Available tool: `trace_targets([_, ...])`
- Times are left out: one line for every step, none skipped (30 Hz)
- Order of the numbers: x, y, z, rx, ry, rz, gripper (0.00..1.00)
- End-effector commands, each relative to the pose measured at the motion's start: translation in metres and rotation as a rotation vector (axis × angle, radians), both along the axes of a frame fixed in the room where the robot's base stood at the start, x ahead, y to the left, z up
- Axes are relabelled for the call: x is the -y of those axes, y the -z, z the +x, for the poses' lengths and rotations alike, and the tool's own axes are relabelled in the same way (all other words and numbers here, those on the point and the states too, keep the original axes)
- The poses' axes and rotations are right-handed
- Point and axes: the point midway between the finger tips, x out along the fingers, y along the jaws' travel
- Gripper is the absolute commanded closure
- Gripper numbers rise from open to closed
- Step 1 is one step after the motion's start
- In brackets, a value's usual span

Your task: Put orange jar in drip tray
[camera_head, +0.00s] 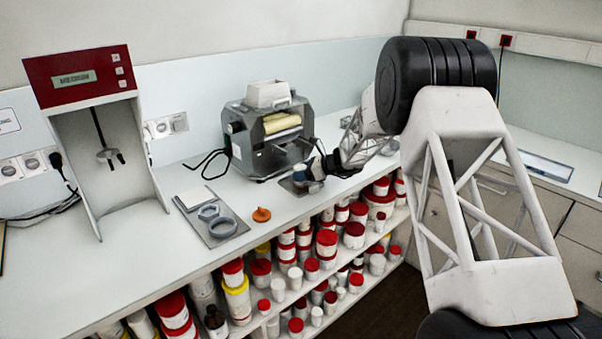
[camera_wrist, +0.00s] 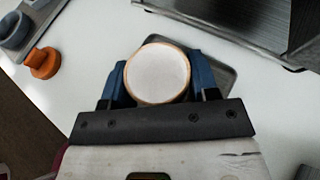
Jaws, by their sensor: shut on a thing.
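The orange jar (camera_wrist: 158,73) is seen from above in the wrist view as a round white top with a thin orange rim. Its sides are hidden. My gripper (camera_wrist: 160,82) is shut on it, with a blue finger on each side. The grey drip tray (camera_wrist: 226,73) shows beneath and behind the jar in the wrist view. In the head view my gripper (camera_head: 315,170) is low over the drip tray (camera_head: 288,187) in front of the mill. I cannot tell whether the jar touches the tray.
The mill (camera_head: 270,130) stands just behind the tray. A small orange piece (camera_head: 261,214) lies on the bench to the left, beside a grey plate (camera_head: 233,233) with rings. A red-topped mixer stand (camera_head: 85,80) is farther left. Shelves below hold several jars.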

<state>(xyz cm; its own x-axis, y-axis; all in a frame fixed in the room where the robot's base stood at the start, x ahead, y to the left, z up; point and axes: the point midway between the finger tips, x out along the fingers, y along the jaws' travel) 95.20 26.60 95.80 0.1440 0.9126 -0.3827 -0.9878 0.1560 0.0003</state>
Motion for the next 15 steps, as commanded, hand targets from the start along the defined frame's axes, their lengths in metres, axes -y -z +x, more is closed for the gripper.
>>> trace_targets([0.0000, 0.0008, 0.0000, 0.000, 0.000, 0.000, 0.68])
trace_targets([-0.0001, 0.0014, 0.0000, 0.000, 0.000, 0.000, 0.68])
trace_targets([0.0000, 0.0024, 0.0000, 0.000, 0.000, 0.000, 0.68])
trace_targets([0.0000, 0.0030, 0.0000, 0.000, 0.000, 0.000, 0.68])
trace_targets([-0.0001, 0.0027, 0.0000, 0.000, 0.000, 0.000, 0.42])
trace_targets([0.0000, 0.0026, 0.0000, 0.000, 0.000, 0.000, 0.36])
trace_targets([0.0000, 0.0026, 0.0000, 0.000, 0.000, 0.000, 0.32])
trace_targets([0.0000, 0.0025, 0.0000, 0.000, 0.000, 0.000, 0.27])
trace_targets([0.0000, 0.0025, 0.0000, 0.000, 0.000, 0.000, 0.21])
trace_targets([0.0000, 0.0025, 0.0000, 0.000, 0.000, 0.000, 0.20])
trace_targets([0.0000, 0.0026, 0.0000, 0.000, 0.000, 0.000, 0.20])
trace_targets([0.0000, 0.0025, 0.0000, 0.000, 0.000, 0.000, 0.20])
trace_targets([0.0000, 0.0025, 0.0000, 0.000, 0.000, 0.000, 0.20])
trace_targets([0.0000, 0.0025, 0.0000, 0.000, 0.000, 0.000, 0.20])
trace_targets([0.0000, 0.0025, 0.0000, 0.000, 0.000, 0.000, 0.20])
